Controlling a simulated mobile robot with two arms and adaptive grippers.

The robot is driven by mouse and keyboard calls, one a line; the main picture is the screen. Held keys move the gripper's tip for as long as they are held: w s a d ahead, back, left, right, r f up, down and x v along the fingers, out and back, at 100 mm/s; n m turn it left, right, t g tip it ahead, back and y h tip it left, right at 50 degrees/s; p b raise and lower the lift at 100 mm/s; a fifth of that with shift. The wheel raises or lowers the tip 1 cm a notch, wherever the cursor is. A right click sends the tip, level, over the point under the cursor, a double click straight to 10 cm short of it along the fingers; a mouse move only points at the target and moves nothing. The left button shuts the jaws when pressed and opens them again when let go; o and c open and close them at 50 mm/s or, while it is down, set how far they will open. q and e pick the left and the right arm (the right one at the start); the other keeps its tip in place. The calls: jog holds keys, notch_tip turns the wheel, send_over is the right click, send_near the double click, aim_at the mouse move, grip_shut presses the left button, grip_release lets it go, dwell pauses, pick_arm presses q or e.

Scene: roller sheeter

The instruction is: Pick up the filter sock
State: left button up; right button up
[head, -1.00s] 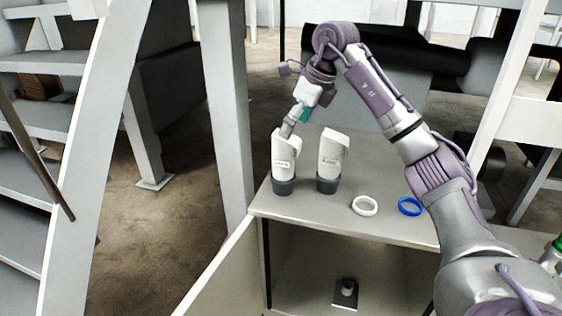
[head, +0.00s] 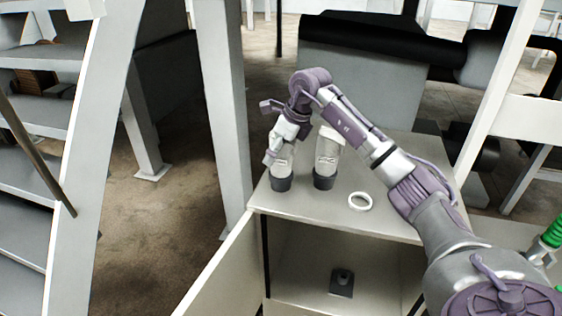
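Two pale, upright cylinders in dark grey bases stand side by side on the cabinet top; I take these to be filter socks. The left filter sock (head: 285,165) is partly covered by my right gripper (head: 270,160). The right filter sock (head: 328,155) stands clear of the gripper, with a white top and a small printed label. My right gripper points down at the upper part of the left sock, overlapping it in view. Its fingers are too small to tell whether they are open or touching it. My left gripper is out of view.
A white ring (head: 360,202) lies on the cabinet top (head: 300,208) right of the socks. The cabinet is open below, with a small dark object (head: 342,283) inside. A white post (head: 222,120) rises to the left. A black roller (head: 380,45) is behind.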

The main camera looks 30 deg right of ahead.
jog(key=shift+s, duration=0.1)
jog(key=c, duration=1.3)
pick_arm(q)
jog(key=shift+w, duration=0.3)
pick_arm(e)
jog(key=shift+c, duration=0.5)
jog(key=shift+r, duration=0.15)
